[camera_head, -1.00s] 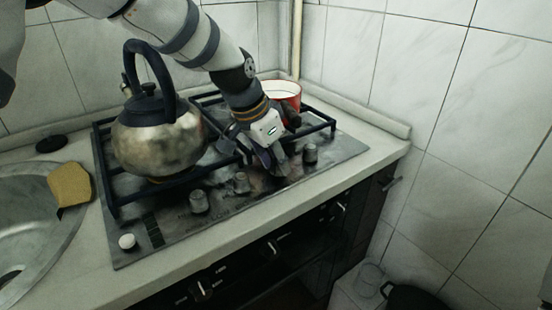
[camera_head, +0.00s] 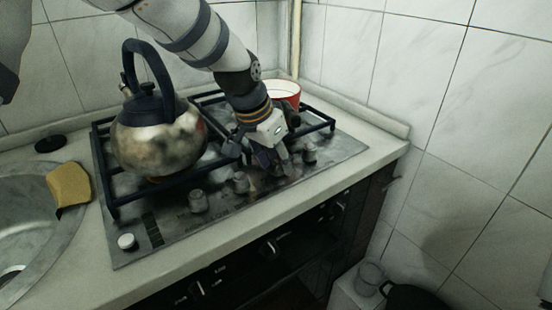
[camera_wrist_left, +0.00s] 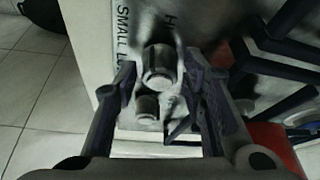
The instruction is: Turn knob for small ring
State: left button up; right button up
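A row of metal knobs runs along the front of the hob (camera_head: 165,245). One knob (camera_head: 198,200) is front left, another knob (camera_head: 241,182) is left of my gripper, and a third knob (camera_head: 310,152) is right of it. My left gripper (camera_head: 272,164) points down at the panel and mostly hides the knob there. In the left wrist view, the fingers of my left gripper (camera_wrist_left: 160,82) are apart, with a knob (camera_wrist_left: 160,65) between or just beyond their tips. Contact cannot be told. Another knob (camera_wrist_left: 147,107) shows nearer the palm. My right gripper is not in view.
A worn kettle (camera_head: 155,140) stands on the left grate. A red pot (camera_head: 284,90) stands behind my left gripper. A white knob-like button (camera_head: 127,241) is at the hob's front left corner. A sponge (camera_head: 70,185) lies at the sink's edge (camera_head: 62,240). The front counter strip is clear.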

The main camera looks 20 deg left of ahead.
pick_arm(q)
jog(key=v, duration=1.2)
